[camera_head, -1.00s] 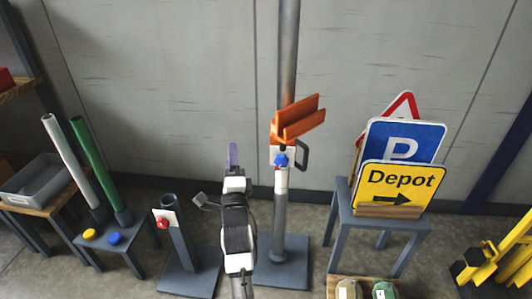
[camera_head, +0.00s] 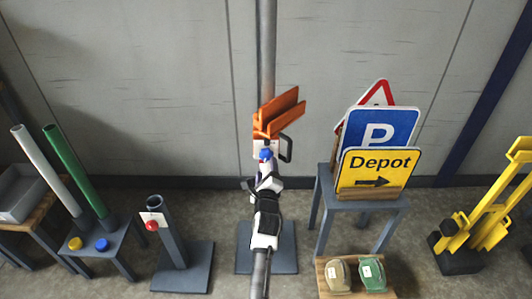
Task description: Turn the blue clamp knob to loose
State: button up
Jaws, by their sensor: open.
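The blue clamp knob (camera_head: 265,154) sits on the front of the upright grey post, just below an orange bracket (camera_head: 279,113) and over a white label plate (camera_head: 260,145). A dark loop handle (camera_head: 286,148) is on its right. My gripper (camera_head: 264,170) is open, directly below the knob in the picture. Its fingers overlap the post, and I cannot tell whether they touch the knob. My arm hides the lower post.
Right of the post, a grey stand (camera_head: 365,203) bears a yellow Depot sign (camera_head: 376,173), a blue P sign (camera_head: 378,131) and a red triangle sign. At left is a short post with a red knob (camera_head: 152,225). A yellow frame (camera_head: 490,205) stands far right.

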aim_at(266, 157)
jog(key=w+b, duration=0.1)
jog(key=w, duration=0.7)
jog(key=shift+w, duration=0.2)
jog(key=shift+c, duration=0.4)
jog(key=c, duration=0.9)
